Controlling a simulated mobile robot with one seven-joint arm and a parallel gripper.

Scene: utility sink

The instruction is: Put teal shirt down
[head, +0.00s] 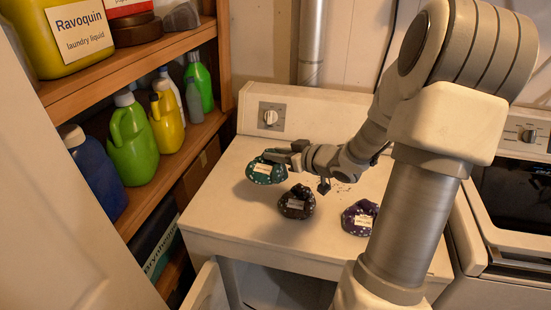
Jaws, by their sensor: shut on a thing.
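The teal shirt (264,172) is a small bundled cloth with light specks and a white label. My gripper (275,158) is shut on it at its upper right side. The shirt is over the left part of the white machine top (215,207), with a shadow on the top below and left of it. I cannot tell for sure whether its underside touches the top. The fingertips are small and partly hidden against the cloth.
A dark brown bundle (297,203) and a purple bundle (358,217), both labelled, lie on the machine top to the right of the teal shirt. A wooden shelf (190,140) with several bottles stands at the left. The front left of the top is clear.

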